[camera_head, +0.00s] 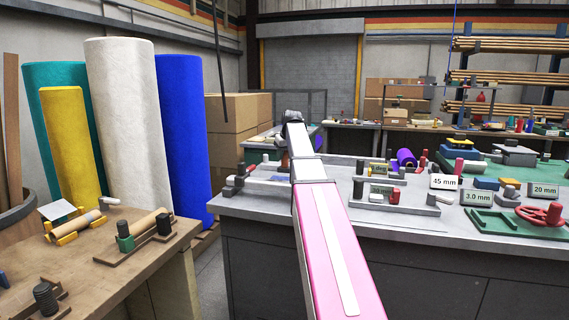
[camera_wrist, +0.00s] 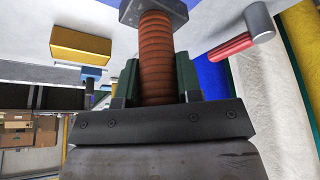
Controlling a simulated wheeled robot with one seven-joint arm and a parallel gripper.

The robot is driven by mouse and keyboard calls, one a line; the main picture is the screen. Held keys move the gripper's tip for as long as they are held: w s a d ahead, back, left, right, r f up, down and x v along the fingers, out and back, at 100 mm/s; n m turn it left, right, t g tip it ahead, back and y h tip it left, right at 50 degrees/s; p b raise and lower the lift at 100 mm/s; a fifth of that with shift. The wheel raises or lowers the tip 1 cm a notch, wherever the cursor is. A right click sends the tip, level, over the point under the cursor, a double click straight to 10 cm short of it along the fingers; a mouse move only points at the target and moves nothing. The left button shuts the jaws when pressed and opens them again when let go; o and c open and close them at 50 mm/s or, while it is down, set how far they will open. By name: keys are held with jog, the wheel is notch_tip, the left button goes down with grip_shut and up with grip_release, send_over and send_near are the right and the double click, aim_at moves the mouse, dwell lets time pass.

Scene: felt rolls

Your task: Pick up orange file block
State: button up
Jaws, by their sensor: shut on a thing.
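In the wrist view, an orange-brown ribbed cylinder with a dark grey block at its end (camera_wrist: 157,45) stands between the dark green fingers of my gripper (camera_wrist: 158,82). It is the only orange piece I can make out there, and I take it for the orange file block. My gripper is shut on its ribbed part. Its lower end is hidden behind the gripper body. In the head view, my pink arm reaches over the grey workbench (camera_head: 245,207) and hides most of the gripper and the held piece.
In the wrist view, a yellow block (camera_wrist: 80,44) and a red-handled grey cylinder (camera_wrist: 260,22) lie near the held piece. In the head view, tools and number cards (camera_head: 445,182) crowd the bench's right side. Tall felt rolls (camera_head: 120,120) stand left, behind a wooden table (camera_head: 110,262).

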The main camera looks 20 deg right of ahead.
jog(key=s+a+r, duration=0.4)
jog(key=a+r, duration=0.2)
jog(key=a, duration=0.4)
jog(key=shift+a+r, duration=0.25)
jog(key=shift+a, duration=0.1)
jog(key=shift+s, duration=0.1)
